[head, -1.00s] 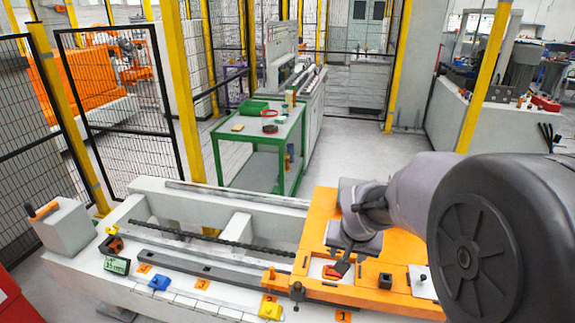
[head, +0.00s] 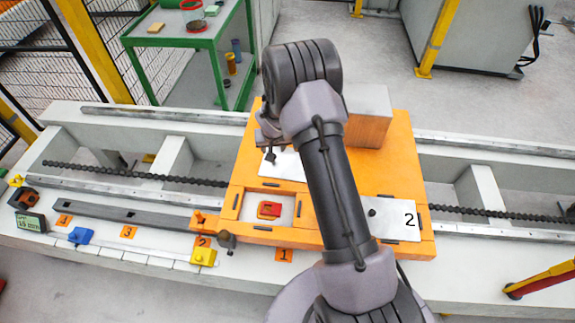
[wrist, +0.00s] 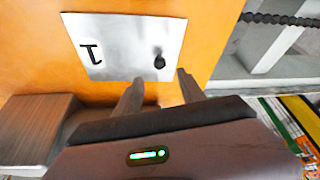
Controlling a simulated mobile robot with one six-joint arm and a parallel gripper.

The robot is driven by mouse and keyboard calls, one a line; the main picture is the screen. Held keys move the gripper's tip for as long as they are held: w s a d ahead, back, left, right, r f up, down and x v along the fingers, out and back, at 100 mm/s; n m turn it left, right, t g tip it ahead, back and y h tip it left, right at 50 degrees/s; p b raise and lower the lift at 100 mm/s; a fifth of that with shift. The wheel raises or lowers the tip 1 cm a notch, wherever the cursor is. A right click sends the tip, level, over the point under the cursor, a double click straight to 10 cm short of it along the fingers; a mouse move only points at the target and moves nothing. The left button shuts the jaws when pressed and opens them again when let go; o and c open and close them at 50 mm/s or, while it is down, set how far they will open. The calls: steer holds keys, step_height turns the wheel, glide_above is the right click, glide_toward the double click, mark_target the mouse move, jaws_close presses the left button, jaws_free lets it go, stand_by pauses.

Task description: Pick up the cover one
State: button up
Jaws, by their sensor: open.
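Cover one is a white plate marked 1 (wrist: 122,42) lying on the orange block, with a black knob (wrist: 160,62) near one edge. In the head view the cover (head: 285,163) is partly hidden by my arm. My gripper (wrist: 159,84) is open and empty. Its two fingers point toward the knob's side of the plate, with the knob just beyond the fingertips and between their lines. In the head view the gripper (head: 268,138) shows small and dark beside the cover.
A second white plate marked 2 (head: 400,222) lies at the block's right. A square recess (head: 285,208) holds a red part (head: 269,210). A grey-brown box (head: 368,130) stands on the orange block (head: 400,180). Blue (head: 80,235) and yellow (head: 203,256) pieces sit along the front ledge.

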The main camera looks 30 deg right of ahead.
steer(key=b+x, duration=0.2)
steer(key=x, duration=0.4)
steer(key=shift+s+a, duration=0.15)
steer(key=shift+s, duration=0.05)
steer(key=shift+w+f, duration=0.2)
steer(key=shift+f, duration=0.1)
steer(key=shift+r, duration=0.1)
jaws_close()
